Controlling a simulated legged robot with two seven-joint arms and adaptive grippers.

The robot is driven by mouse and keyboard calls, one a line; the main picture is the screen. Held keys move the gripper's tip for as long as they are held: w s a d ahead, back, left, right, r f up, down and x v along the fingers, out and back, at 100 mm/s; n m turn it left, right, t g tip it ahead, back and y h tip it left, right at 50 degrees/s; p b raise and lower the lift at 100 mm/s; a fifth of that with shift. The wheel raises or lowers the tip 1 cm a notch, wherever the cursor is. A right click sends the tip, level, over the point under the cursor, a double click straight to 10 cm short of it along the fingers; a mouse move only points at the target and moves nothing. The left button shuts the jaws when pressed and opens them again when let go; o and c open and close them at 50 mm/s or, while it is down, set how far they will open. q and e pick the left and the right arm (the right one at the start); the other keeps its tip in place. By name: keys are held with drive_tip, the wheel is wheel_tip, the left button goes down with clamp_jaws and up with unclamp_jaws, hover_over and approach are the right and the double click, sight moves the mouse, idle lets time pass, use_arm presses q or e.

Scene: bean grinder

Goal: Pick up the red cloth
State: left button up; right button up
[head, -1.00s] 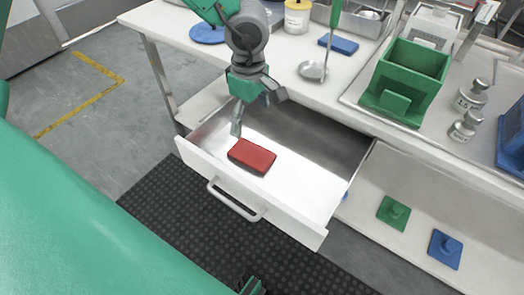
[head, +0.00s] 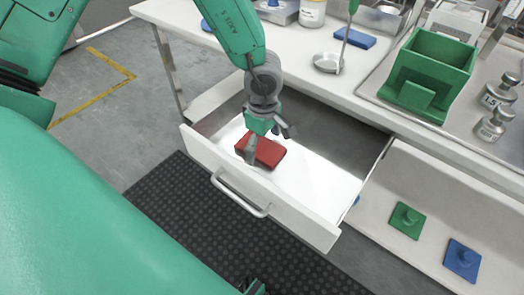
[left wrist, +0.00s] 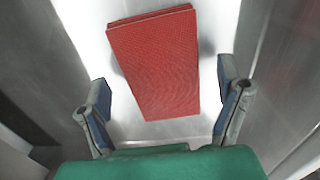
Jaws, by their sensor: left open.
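The red cloth (head: 268,152) is a folded block lying on the floor of the open drawer (head: 318,190). In the left wrist view the red cloth (left wrist: 158,65) lies ahead of the fingers, slightly tilted. My left gripper (head: 268,148) is over the cloth inside the drawer, pointing down, and one finger covers part of the cloth. In the left wrist view my left gripper (left wrist: 163,112) is open, with its two fingers apart on either side of the cloth's near end. Whether a finger touches the cloth I cannot tell. My right gripper is not clearly in view.
The drawer front with its handle (head: 240,196) faces the dark mat (head: 200,215). Above the drawer, the counter holds a ladle (head: 328,62), a blue cloth (head: 354,38), a green box (head: 430,75) and metal weights (head: 497,110). A lower shelf (head: 385,195) holds green and blue knobbed plates.

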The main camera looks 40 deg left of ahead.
use_arm(q)
drive_tip(key=shift+a+f, duration=0.1)
drive_tip(key=shift+f, duration=0.3)
drive_tip(key=shift+a, duration=0.1)
drive_tip(key=shift+c, duration=1.2)
drive_tip(key=c, duration=0.9)
drive_tip(key=shift+r, duration=0.1)
